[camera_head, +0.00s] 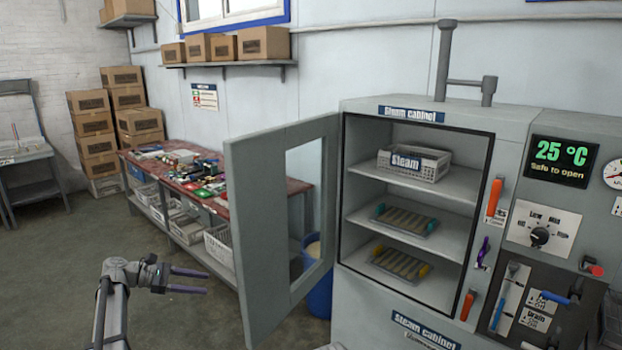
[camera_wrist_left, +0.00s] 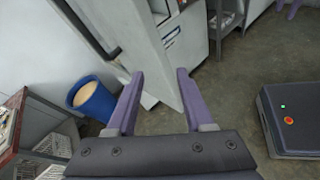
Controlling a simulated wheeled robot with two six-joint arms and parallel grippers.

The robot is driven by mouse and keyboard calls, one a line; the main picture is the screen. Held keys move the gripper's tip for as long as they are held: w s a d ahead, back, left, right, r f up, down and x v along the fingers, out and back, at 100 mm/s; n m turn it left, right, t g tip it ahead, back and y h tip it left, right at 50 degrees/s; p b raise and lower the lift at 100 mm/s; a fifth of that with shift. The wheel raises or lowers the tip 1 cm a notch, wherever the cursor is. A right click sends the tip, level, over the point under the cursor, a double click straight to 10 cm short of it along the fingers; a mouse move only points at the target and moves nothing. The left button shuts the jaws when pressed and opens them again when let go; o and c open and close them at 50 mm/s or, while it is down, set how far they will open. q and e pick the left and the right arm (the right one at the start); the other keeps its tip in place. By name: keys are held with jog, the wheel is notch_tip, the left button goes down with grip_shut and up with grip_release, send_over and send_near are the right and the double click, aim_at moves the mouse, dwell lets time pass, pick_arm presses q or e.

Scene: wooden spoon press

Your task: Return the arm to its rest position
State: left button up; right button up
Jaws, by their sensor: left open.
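My left gripper (camera_head: 188,281) has its two purple fingers apart and holds nothing. In the head view it hangs over the floor at the lower left, to the left of the open cabinet door (camera_head: 247,240) and apart from it. In the left wrist view, my left gripper (camera_wrist_left: 155,92) shows open, with bare floor and the door's edge beyond its fingers. My right gripper is not in view.
The steam cabinet (camera_head: 420,112) stands open, with a white basket (camera_head: 430,168) and two trays on its shelves. A blue bin (camera_head: 320,295) stands behind the door. A cluttered workbench (camera_head: 215,205) is at the back. The left floor is clear.

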pick_arm(q)
jog(key=s+d+f+m+g+y, duration=0.1)
jog(key=s+d+f+m+y, duration=0.2)
jog(key=d, duration=0.4)
jog(key=s+d+f+m+g+y, duration=0.1)
jog(key=s+d+f+m+g, duration=0.15)
jog(key=s+d, duration=0.4)
jog(key=s+d+f+m+g+y, duration=0.1)
jog(key=s+d+f+m, duration=0.25)
jog(key=d, duration=0.35)
jog(key=s+d+f+m+y, duration=0.2)
jog(key=s+m+y, duration=0.3)
jog(key=s, duration=0.4)
jog(key=s+d+f+m+y, duration=0.3)
jog(key=s+d+m+y, duration=0.1)
jog(key=s+m, duration=0.4)
jog(key=shift+s+f+y, duration=0.2)
jog(key=shift+s+y, duration=0.2)
jog(key=shift+s, duration=0.25)
jog(key=shift+t, duration=0.25)
